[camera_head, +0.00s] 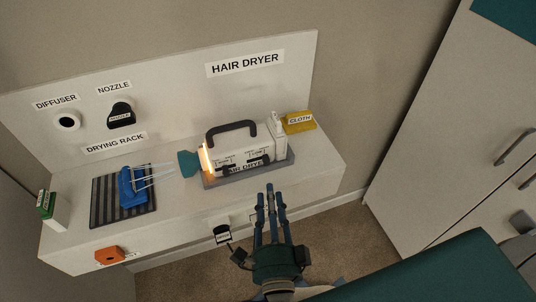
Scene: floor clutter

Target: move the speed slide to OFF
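The hair dryer (234,155) is a white boxy unit with a black arched handle, lying on a grey base on the white counter. Its left end glows orange, and a teal flared piece (188,163) sits at that end. Small labelled controls (257,153) show on its front face; the speed slide and its setting are too small to tell apart. My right gripper (271,194) is below and in front of the dryer, apart from it, fingers pointing up the picture. Its fingers are straight and spaced, open and empty. My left gripper is not in view.
A striped drying rack (98,207) with a blue item (131,188) lies left on the counter. A yellow cloth (299,123) is right of the dryer. A black nozzle (121,115) hangs on the back panel. An orange item (109,255) is on the counter front. A cabinet stands right.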

